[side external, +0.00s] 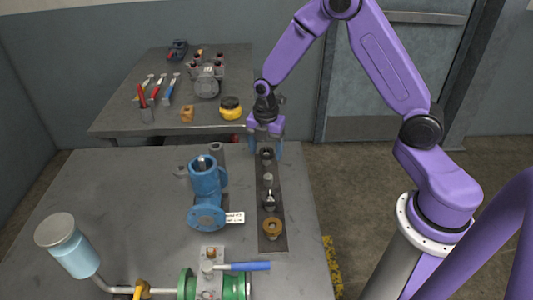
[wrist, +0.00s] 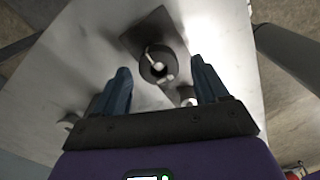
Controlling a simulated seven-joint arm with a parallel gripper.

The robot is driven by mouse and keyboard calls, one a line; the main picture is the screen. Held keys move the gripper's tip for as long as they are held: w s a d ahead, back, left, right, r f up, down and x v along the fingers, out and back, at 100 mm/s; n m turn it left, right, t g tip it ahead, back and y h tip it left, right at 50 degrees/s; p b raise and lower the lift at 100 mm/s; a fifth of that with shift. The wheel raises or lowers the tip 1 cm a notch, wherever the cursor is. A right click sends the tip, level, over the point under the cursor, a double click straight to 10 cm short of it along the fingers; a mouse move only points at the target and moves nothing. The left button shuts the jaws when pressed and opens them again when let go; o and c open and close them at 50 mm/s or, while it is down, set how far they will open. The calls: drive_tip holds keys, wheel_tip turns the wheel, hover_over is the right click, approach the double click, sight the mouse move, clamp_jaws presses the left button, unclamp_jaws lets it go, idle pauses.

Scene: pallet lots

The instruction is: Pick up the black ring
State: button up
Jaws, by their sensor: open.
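The black ring (side external: 266,154) sits at the far end of a long dark plate (side external: 271,244) on the near table. In the wrist view a dark ring (wrist: 147,72) with a bright part in its opening shows just beyond and between the fingertips. My gripper (side external: 266,150) points down over that end of the plate, one blue finger on each side of the ring. In the wrist view my gripper (wrist: 163,77) is open with nothing between its fingers. I cannot tell whether the fingers touch the ring.
Along the plate stand a grey fitting (side external: 268,178), a dark and silver part (side external: 270,199) and a brass ring (side external: 272,228). A blue valve body (side external: 207,185) stands left of the plate. A blue-handled valve (side external: 245,267) lies in front. A second table (side external: 120,121) behind holds tools.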

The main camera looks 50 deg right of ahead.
drive_tip(key=shift+f, duration=0.1)
drive_tip(key=shift+c, duration=0.3)
drive_tip(key=c, duration=1.1)
drive_tip(key=shift+r, duration=0.2)
